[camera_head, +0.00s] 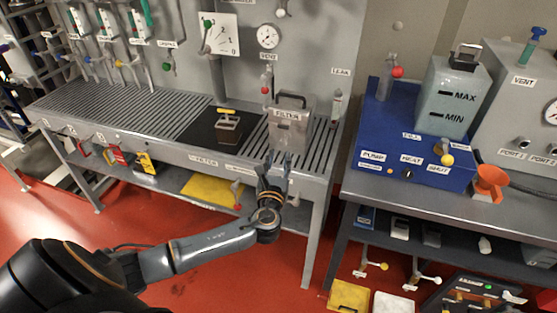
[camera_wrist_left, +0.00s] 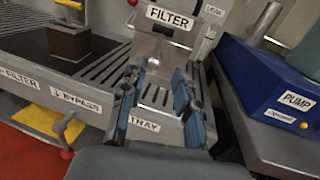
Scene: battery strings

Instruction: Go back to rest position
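My left gripper (camera_head: 275,165) reaches in from the left in the head view, its fingers pointing up at the front edge of the slatted metal bench (camera_head: 180,148). In the left wrist view, the two blue-padded fingers of my left gripper (camera_wrist_left: 158,100) stand apart with nothing between them. They point toward a grey box labelled FILTER (camera_head: 289,122), which also shows in the left wrist view (camera_wrist_left: 160,48). The gripper is in front of the box; I cannot tell whether it touches the bench edge. My right gripper is not in view.
A block with a yellow handle (camera_head: 228,127) sits on a black mat left of the box. A blue pump unit (camera_head: 410,140) stands on the right table (camera_head: 450,208). A yellow valve tray (camera_head: 349,296) lies low at right. Red floor (camera_head: 200,285) is open below my arm.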

